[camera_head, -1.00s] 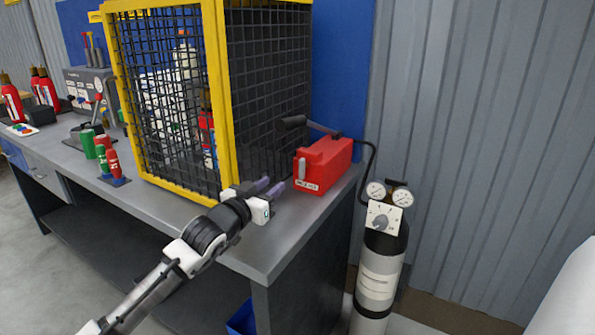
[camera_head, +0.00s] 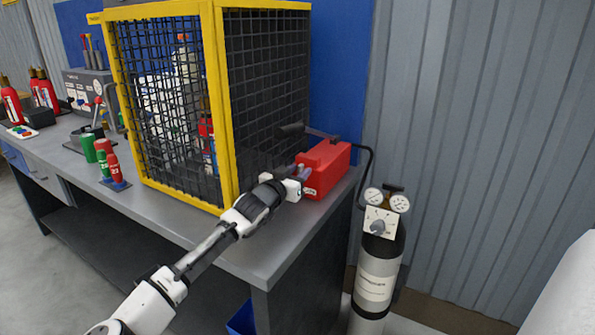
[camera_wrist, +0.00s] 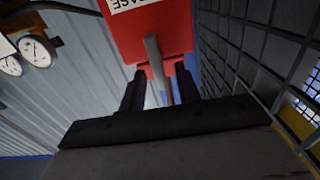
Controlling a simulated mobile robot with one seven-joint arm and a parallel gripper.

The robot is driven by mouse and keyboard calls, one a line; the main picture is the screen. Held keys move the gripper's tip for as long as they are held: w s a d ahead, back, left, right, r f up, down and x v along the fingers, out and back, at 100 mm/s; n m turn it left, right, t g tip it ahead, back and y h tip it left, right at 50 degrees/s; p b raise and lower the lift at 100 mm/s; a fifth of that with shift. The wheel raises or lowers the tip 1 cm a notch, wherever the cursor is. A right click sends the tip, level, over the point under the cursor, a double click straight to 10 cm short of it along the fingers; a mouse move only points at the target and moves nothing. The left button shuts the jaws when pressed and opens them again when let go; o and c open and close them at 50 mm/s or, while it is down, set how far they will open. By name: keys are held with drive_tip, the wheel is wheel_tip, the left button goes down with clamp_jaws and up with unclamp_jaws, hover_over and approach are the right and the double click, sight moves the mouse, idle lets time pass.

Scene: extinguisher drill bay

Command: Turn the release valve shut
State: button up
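The red hand-pump box (camera_head: 328,170) sits on the right end of the bench, with a black handle on top. In the wrist view its red front (camera_wrist: 120,38) carries a white label, partly cut off, ending in "EASE". A grey release valve lever (camera_wrist: 152,50) sticks out from that front. My gripper (camera_head: 300,173) is at the front of the box. In the wrist view its two dark fingers (camera_wrist: 159,80) stand apart on either side of the lever, with gaps visible. The lever is largely hidden by my gripper in the head view.
A yellow-framed mesh cage (camera_head: 222,110) stands close to the left of my gripper. A gas cylinder (camera_head: 375,285) with two gauges and a knob stands on the floor at the right. Green and red cylinders (camera_head: 105,160) stand farther left on the bench.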

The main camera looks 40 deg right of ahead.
clamp_jaws()
idle(0.5)
drive_tip(key=m, duration=0.3)
drive_tip(key=shift+s+d+m, duration=0.15)
drive_tip(key=shift+s+m, duration=0.1)
drive_tip(key=shift+m, duration=0.15)
drive_tip(key=shift+s+d+f+m, duration=0.15)
drive_tip(key=shift+f+m, duration=0.1)
drive_tip(key=shift+m, duration=2.1)
drive_tip(key=shift+s+f+m, duration=0.2)
drive_tip(key=shift+f+m, duration=0.1)
drive_tip(key=shift+m, duration=2.1)
drive_tip(key=shift+s+d+f+m, duration=0.15)
drive_tip(key=shift+f+m, duration=0.1)
drive_tip(key=shift+m, duration=2.1)
drive_tip(key=shift+a, duration=0.1)
